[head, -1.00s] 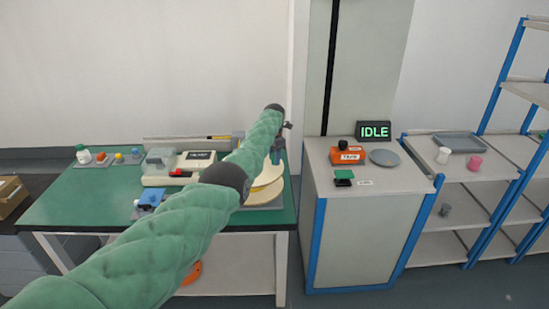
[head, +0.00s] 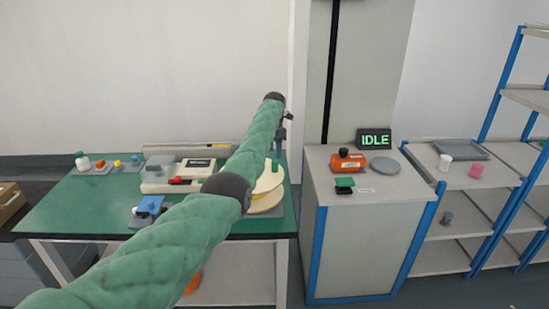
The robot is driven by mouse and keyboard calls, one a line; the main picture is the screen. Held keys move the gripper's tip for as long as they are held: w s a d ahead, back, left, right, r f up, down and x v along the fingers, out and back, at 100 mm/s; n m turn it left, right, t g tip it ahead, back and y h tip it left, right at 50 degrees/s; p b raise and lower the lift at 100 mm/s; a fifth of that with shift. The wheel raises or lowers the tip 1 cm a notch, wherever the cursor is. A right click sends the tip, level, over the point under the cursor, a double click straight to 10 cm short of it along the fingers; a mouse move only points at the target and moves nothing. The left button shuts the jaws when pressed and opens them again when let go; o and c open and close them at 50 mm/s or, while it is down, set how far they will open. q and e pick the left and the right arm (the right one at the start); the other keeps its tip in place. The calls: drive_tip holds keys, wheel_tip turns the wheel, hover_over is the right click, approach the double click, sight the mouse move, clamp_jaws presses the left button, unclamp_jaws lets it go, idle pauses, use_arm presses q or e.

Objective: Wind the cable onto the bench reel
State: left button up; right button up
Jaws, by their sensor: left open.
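The bench reel (head: 270,188), with pale cream round flanges, stands at the right end of the green-topped bench (head: 95,212). My left arm reaches across the bench from the lower left and hides part of the reel. My left gripper (head: 281,136) is above and behind the reel, apart from it; it is small in view, and its jaws are open with nothing seen in them. I cannot make out the cable. My right gripper is out of view.
A white machine (head: 180,175) with a red switch and a blue fixture (head: 149,206) sit on the bench. Small bottles (head: 83,162) stand at its far left. To the right, a cabinet (head: 360,240) carries an orange box (head: 348,161), a grey disc (head: 385,166) and an IDLE sign (head: 374,139).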

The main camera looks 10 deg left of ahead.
use_arm(q)
drive_tip(key=shift+r, duration=0.25)
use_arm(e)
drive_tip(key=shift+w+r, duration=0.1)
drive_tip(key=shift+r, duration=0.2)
